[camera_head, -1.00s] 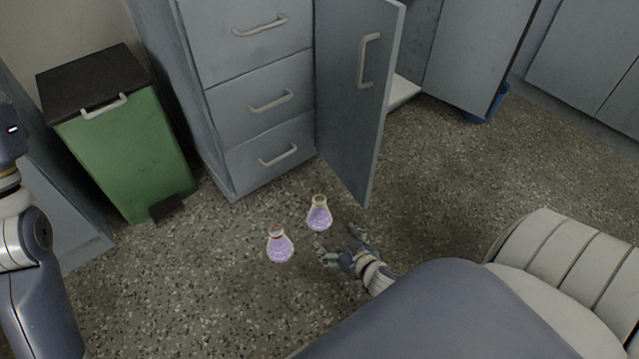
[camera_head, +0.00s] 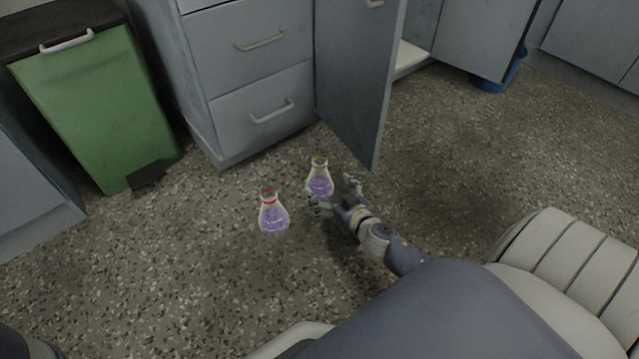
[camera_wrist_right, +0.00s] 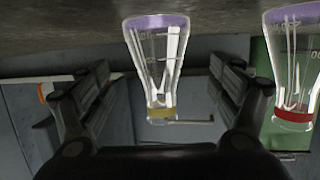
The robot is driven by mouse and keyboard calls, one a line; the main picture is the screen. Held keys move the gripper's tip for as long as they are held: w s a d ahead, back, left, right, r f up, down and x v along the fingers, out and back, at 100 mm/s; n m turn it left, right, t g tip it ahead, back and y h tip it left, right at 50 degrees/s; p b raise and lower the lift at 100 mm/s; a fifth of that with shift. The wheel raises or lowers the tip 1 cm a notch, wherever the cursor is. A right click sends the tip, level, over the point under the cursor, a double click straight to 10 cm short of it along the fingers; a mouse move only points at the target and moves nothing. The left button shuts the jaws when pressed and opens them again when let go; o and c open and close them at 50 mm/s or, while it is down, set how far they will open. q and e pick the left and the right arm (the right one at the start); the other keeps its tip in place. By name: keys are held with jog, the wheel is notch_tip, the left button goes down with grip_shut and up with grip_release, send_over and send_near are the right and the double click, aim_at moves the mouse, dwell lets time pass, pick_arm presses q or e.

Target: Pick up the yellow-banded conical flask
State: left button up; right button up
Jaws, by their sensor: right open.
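The yellow-banded conical flask (camera_head: 320,184) stands upright on the speckled floor and holds purple liquid. In the right wrist view, which is upside down, this flask (camera_wrist_right: 158,72) appears in the gap between my fingers, its yellow-banded neck pointing down in the picture. My right gripper (camera_head: 333,194) is open and low, just in front and to the right of the flask. Its fingers (camera_wrist_right: 159,68) flank the flask in the wrist view; I cannot tell whether they touch it. My left gripper is out of view.
A similar red-banded flask (camera_head: 273,215) stands close on the left; it also shows in the wrist view (camera_wrist_right: 294,70). An open grey cabinet door (camera_head: 355,90) is just behind. Drawers (camera_head: 260,105) and a green bin (camera_head: 95,110) are behind left. The floor at right is clear.

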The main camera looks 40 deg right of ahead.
aim_at(324, 183)
jog(key=shift+b+x, duration=0.9)
jog(key=shift+x, duration=2.45)
jog(key=shift+d+r, duration=0.1)
jog(key=c, duration=1.2)
